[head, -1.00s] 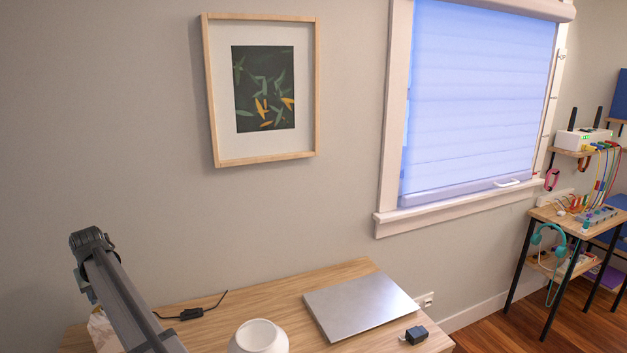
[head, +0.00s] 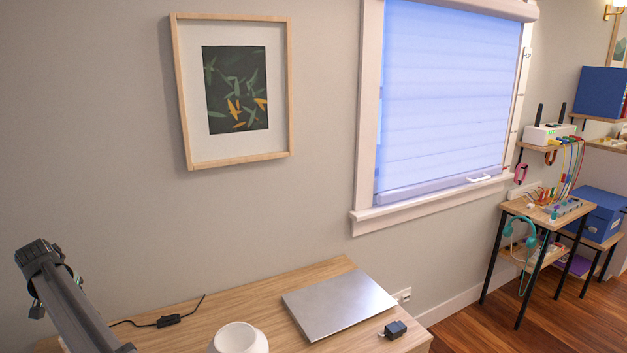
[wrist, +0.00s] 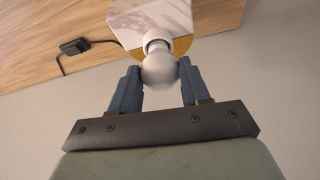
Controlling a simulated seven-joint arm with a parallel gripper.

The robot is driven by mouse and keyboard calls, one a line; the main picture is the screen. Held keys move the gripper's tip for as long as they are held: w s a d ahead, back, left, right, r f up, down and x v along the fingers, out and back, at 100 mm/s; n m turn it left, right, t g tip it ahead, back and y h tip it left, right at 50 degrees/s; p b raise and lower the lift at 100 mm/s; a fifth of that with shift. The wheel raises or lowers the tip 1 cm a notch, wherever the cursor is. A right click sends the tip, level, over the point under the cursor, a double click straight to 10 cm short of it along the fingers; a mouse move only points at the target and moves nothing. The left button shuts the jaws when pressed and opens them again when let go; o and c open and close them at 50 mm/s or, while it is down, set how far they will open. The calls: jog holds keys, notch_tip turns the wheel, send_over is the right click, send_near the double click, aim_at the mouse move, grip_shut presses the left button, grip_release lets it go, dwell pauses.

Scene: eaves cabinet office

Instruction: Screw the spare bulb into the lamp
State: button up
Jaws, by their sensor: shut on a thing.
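In the wrist view, my gripper (wrist: 160,88) is shut on a round white bulb (wrist: 159,72), one finger on each side. The bulb's far end is in line with the lamp's white socket (wrist: 156,40), at its mouth or in it; I cannot tell whether the threads are engaged. The lamp has a white marbled base (wrist: 150,18) with a brass-coloured part (wrist: 182,44) by the socket. A black cord with an inline switch (wrist: 74,47) lies on the wood near the base; the switch also shows in the head view (head: 168,320). My gripper is outside the head view.
The wooden desk (head: 225,306) holds a closed silver laptop (head: 338,301), a small dark box-like item (head: 395,329) and a white rounded vessel with an open top (head: 238,338). A framed picture (head: 235,90) hangs on the wall behind. Bare desk lies between cord and laptop.

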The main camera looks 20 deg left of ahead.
jog(key=m, duration=0.2)
jog(key=m+h, duration=0.1)
jog(key=m, duration=0.1)
jog(key=shift+s+a+t, duration=0.15)
jog(key=shift+a+t, duration=0.15)
jog(key=shift+m+h, duration=0.5)
jog(key=shift+m, duration=0.4)
jog(key=shift+a+m, duration=0.1)
jog(key=shift+m, duration=0.6)
jog(key=m+h, duration=0.2)
jog(key=m, duration=0.2)
jog(key=shift+a, duration=0.2)
jog(key=shift+m+h, duration=0.3)
jog(key=shift+m, duration=1)
jog(key=shift+f, duration=0.1)
